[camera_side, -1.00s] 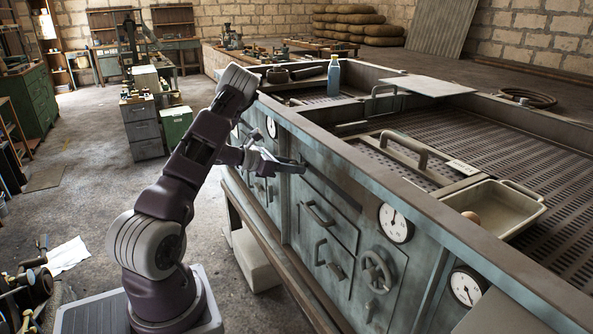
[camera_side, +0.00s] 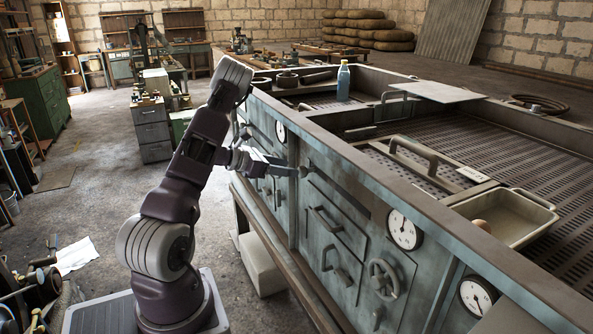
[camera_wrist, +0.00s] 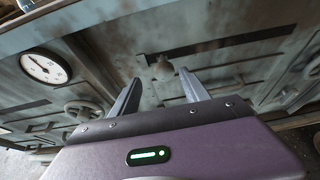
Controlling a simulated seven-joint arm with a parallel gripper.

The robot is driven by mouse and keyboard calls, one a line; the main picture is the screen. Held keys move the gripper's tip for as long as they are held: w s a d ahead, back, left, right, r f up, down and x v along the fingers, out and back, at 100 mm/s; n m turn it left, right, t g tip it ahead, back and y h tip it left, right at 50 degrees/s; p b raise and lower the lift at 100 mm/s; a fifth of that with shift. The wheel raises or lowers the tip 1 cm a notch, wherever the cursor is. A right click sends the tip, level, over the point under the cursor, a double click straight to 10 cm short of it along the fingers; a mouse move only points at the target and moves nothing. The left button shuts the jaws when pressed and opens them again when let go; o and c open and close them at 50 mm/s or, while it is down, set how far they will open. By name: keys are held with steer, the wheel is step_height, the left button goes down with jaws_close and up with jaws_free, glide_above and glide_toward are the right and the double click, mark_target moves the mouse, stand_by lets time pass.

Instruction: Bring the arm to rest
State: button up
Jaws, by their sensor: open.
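My gripper (camera_side: 284,168) is beside the front face of the long grey-green metal cabinet (camera_side: 345,185), at the end of my purple arm. In the wrist view my gripper (camera_wrist: 160,80) has its two fingers spread apart, with nothing held between them. A small round knob (camera_wrist: 162,68) on the cabinet face shows between the fingertips. I cannot tell whether the fingers touch it.
The cabinet front carries drawer handles (camera_side: 325,219), a handwheel (camera_side: 383,279) and round gauges (camera_side: 404,229). On top are a blue bottle (camera_side: 343,82) and a metal tray (camera_side: 515,217). Open floor (camera_side: 95,205) lies left of my arm.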

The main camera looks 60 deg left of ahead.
steer(key=shift+s+r, duration=0.2)
steer(key=shift+s, duration=0.35)
